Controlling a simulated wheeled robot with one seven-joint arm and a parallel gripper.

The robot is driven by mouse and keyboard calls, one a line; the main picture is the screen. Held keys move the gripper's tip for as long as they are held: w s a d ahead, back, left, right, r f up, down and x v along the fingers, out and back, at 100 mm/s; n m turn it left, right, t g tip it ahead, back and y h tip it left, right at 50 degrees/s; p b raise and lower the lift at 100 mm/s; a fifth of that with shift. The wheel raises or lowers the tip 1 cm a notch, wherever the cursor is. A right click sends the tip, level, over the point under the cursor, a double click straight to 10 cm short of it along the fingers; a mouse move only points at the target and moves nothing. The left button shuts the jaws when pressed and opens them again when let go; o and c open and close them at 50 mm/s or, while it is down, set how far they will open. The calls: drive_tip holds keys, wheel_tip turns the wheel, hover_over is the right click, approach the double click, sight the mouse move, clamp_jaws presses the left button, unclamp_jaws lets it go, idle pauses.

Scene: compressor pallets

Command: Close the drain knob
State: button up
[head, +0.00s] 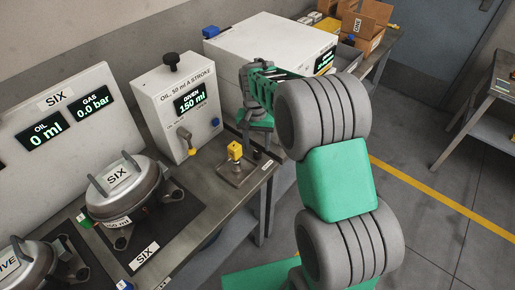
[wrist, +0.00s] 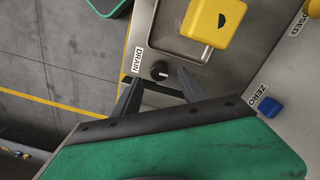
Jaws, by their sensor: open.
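The drain knob (wrist: 159,70) is a small round black knob with a pale line mark, which points roughly right in the wrist view. It sits on the metal panel beside the white DRAIN label (wrist: 138,61), below a shallow tray (wrist: 160,48). In the head view the knob (head: 257,155) is small, near the bench's front right edge. My gripper (wrist: 160,82) is open and empty, with its two dark fingers reaching toward the knob, one on each side of it in the picture. I cannot tell how far above the knob the fingertips are. In the head view my gripper is over the bench, behind the tray.
A yellow block-shaped fitting (head: 235,150) stands over the tray, close to the knob. The oil unit (head: 178,100), reading 150 ml, has a lever and a blue ZERO button (wrist: 269,107). A compressor (head: 124,188) stands left. Open floor lies right of the bench.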

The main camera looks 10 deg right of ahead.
sight(257, 152)
wheel_tip(257, 152, down, 3)
drive_tip(key=shift+f, duration=0.2)
clamp_jaws()
idle(0.5)
